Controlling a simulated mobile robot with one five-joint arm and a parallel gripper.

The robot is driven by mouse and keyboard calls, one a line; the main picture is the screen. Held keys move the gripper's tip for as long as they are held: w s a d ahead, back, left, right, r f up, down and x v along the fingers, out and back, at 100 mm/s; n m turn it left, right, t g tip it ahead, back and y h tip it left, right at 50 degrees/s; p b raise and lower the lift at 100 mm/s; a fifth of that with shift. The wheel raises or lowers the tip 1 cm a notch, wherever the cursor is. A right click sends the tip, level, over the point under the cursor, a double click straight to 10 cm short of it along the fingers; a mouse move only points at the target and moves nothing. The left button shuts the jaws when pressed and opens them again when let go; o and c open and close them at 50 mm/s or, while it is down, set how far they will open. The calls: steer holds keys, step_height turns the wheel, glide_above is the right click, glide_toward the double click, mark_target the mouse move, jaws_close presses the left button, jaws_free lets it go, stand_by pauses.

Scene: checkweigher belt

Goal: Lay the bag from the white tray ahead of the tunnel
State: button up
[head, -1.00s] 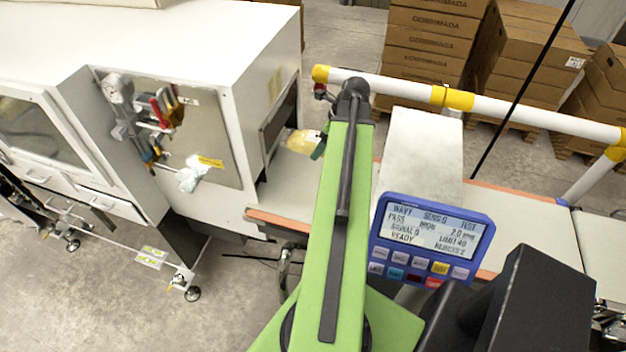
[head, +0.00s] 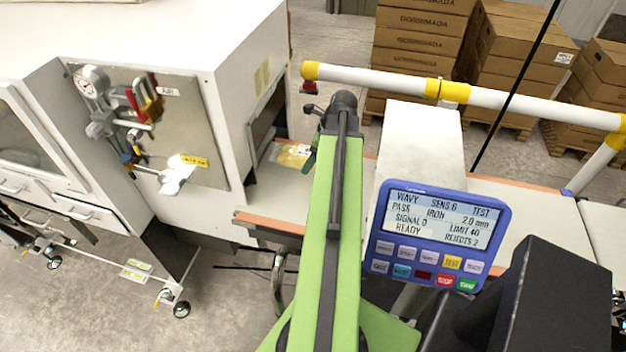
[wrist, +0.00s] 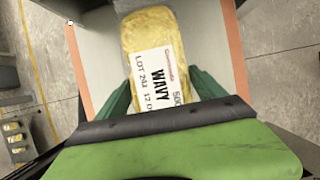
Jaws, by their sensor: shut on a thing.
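The yellow bag (wrist: 146,32) with a white WAVY label lies lengthwise between the green fingers of my gripper (wrist: 160,92) in the wrist view. My gripper is shut on it. In the head view the bag (head: 293,156) shows over the pale belt (head: 270,196), by the opening of the white cabinet; my arm partly hides the gripper. I cannot tell whether the bag touches the belt. A white upright housing (head: 425,135), perhaps the tunnel, stands right of my arm. I cannot make out the white tray.
A blue control panel (head: 437,240) is in front of the housing. A white-yellow rail (head: 380,82) runs behind the belt. The white cabinet (head: 225,90) stands left. Several yellow bags (wrist: 14,138) lie low at left in the wrist view.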

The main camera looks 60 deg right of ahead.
mark_target(306, 179)
step_height(306, 179, down, 4)
steer(key=shift+b, duration=1.15)
steer(key=shift+w+a, duration=0.1)
steer(key=shift+w, duration=0.05)
step_height(306, 179, down, 4)
steer(key=b, duration=0.3)
steer(key=shift+r+b, duration=0.15)
steer(key=shift+b, duration=0.2)
steer(key=shift+r, duration=0.2)
steer(key=shift+f, duration=0.1)
steer(key=o, duration=2)
